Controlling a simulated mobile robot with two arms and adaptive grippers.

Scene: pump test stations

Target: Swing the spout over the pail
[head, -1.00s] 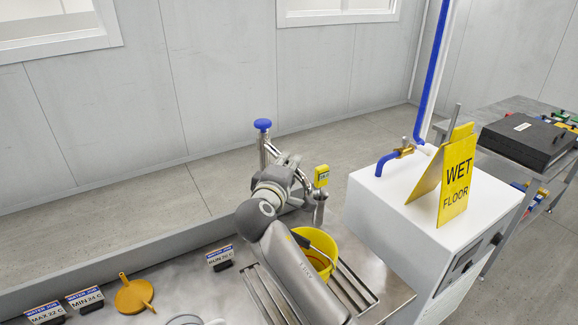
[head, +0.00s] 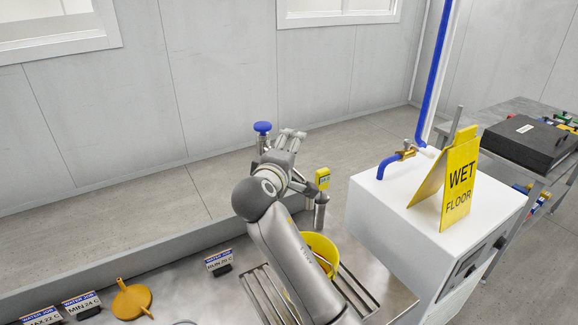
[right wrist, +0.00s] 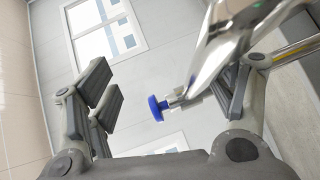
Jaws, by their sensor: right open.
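The tap has a blue knob (head: 262,127) on a chrome post at the sink's back edge. In the right wrist view its knob (right wrist: 157,108) and a thick chrome spout (right wrist: 226,42) show. The spout crosses the upper right, by the right-hand finger; contact cannot be told. My right gripper (head: 291,136) is open beside the tap, fingers pointing up and away, and hides part of the spout in the head view. Its open fingers also show in the right wrist view (right wrist: 170,95). The yellow pail (head: 321,246) stands behind my right forearm, partly hidden. My left gripper is out of view.
A white cabinet (head: 400,240) with a WET FLOOR sign (head: 458,185) is at right.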

